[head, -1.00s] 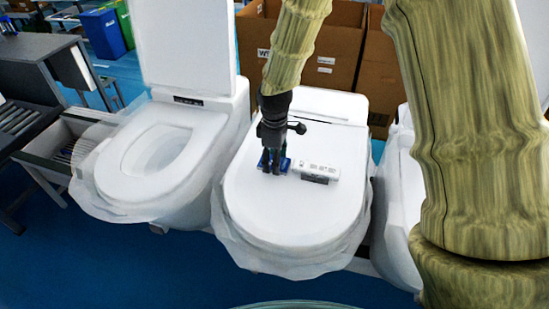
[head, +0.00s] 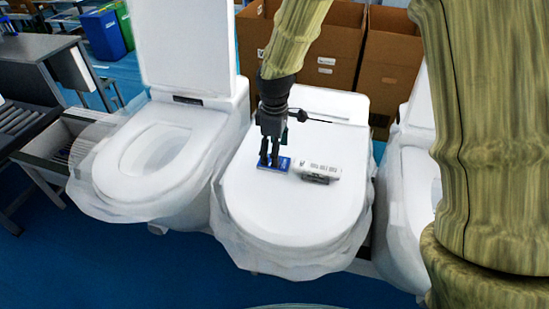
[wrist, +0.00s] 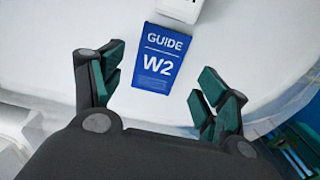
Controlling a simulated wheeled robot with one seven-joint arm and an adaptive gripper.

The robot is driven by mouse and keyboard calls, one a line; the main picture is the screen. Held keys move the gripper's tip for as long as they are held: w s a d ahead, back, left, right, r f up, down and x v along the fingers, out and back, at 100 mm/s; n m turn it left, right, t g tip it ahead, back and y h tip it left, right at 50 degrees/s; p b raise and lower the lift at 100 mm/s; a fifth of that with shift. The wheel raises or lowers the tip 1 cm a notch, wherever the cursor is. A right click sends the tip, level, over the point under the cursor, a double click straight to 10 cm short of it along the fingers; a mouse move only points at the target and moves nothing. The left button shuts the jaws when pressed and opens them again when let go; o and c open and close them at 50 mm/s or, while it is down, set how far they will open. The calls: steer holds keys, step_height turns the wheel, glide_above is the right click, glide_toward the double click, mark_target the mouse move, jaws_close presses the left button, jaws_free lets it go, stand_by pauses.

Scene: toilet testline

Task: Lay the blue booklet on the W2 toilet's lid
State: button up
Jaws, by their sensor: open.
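The blue booklet (wrist: 160,65), printed "GUIDE W2", lies flat on the closed white lid (head: 300,205) of the middle toilet. It also shows in the head view (head: 279,165) just beyond my fingertips. My gripper (head: 269,164) is open and empty, pointing down over the lid. In the wrist view my gripper (wrist: 155,100) has its green-padded fingers spread apart, with the booklet between and ahead of them. I see no finger touching the booklet. A white box with dark print (head: 318,170) lies on the lid beside the booklet.
The left toilet (head: 150,160) has its lid raised. Another white toilet (head: 405,200) stands at the right, partly hidden by my arm. Cardboard boxes (head: 345,50) stand behind. The front of the middle lid is bare.

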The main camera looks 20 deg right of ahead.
step_height(320, 180, up, 8)
steer(key=b, duration=0.2)
steer(key=shift+r+b, duration=0.2)
steer(key=shift+b, duration=0.1)
stand_by(0.4)
